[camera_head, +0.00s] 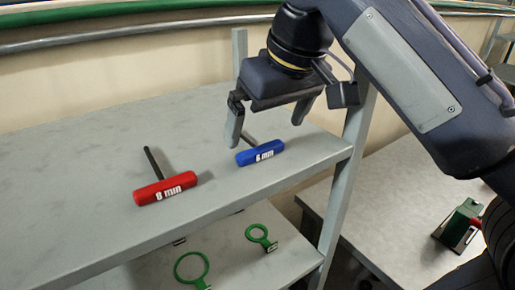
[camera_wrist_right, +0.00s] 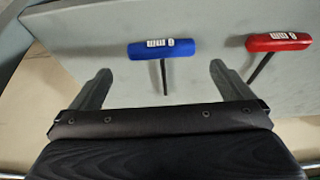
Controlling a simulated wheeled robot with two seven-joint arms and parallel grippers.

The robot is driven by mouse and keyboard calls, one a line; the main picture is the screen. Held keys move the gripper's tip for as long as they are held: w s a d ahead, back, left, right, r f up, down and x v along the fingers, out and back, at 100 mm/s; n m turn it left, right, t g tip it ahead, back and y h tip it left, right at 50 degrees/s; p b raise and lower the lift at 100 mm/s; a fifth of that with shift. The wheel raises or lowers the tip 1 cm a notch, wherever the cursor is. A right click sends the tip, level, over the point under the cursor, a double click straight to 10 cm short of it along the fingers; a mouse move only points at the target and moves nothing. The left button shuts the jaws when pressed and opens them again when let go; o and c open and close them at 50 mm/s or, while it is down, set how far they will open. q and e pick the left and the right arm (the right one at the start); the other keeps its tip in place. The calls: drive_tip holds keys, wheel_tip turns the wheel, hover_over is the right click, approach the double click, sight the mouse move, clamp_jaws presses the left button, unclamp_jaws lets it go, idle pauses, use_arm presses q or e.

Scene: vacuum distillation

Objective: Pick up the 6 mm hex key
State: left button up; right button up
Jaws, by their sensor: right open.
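The 6 mm hex key (camera_head: 260,152) has a blue T-handle with a white label and a dark shaft. It lies on the upper grey shelf near the front right corner. In the right wrist view the blue key (camera_wrist_right: 162,49) lies ahead, with its shaft pointing back between the fingers. My right gripper (camera_head: 267,131) is open and empty, above and just behind the blue handle, its fingers either side of the shaft. It also shows in the wrist view (camera_wrist_right: 158,80). I see no contact with the key. My left gripper is not in view.
A red 8 mm hex key (camera_head: 165,189) lies left of the blue one on the same shelf (camera_head: 75,170). A shelf post (camera_head: 345,170) stands close on the right. Green rings (camera_head: 191,268) are on the lower shelf. A green device (camera_head: 459,225) stands on the right bench.

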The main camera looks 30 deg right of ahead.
sight(259, 145)
drive_tip(key=x, duration=0.4)
drive_tip(key=shift+w+a+f, duration=0.1)
drive_tip(key=shift+f, duration=0.2)
drive_tip(key=c, duration=0.9)
